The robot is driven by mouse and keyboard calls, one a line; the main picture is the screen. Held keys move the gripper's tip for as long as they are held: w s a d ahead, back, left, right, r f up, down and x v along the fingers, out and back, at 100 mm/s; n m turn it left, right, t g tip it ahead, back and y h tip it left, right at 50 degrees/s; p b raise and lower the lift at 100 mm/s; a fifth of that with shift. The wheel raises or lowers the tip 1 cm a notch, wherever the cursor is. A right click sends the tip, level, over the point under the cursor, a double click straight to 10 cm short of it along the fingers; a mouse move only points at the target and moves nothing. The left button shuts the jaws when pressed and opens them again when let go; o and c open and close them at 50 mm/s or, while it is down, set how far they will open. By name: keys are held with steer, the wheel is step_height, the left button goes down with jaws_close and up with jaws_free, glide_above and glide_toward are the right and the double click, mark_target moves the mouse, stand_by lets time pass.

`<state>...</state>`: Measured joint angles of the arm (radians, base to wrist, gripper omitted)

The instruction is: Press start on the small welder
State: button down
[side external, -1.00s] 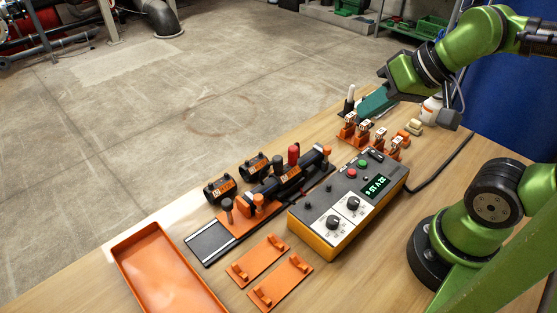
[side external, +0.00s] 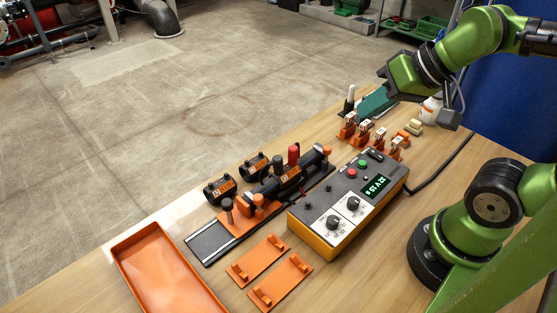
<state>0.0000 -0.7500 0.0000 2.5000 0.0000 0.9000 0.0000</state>
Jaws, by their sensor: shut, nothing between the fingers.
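The small welder (side external: 317,228) is a grey-topped box with orange-yellow sides on the wooden table. Its top carries a green button (side external: 362,163), a red button (side external: 351,173), a lit green display (side external: 376,186) and two black dials on a white panel. My gripper (side external: 448,119) is at the upper right, above the back of the table. It is shut and empty, well apart from the welder and its buttons. Its fingertips are hard to make out against the dark parts of the wrist.
A clamp fixture (side external: 262,202) holding a black pipe stands left of the welder, with loose black fittings (side external: 219,190) beside it. Orange plates (side external: 258,260) and an orange tray (side external: 130,246) lie in front. Orange-and-white parts (side external: 364,131), a teal item (side external: 374,104) and a white bottle are behind.

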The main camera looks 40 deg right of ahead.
steer(key=m+g+y, duration=0.4)
steer(key=m+y, duration=0.3)
steer(key=m, duration=0.2)
glide_above(366, 165)
steer(key=shift+f, duration=3.55)
steer(key=shift+w+d, duration=0.3)
steer(key=shift+d, duration=0.15)
steer(key=shift+f, duration=4.45)
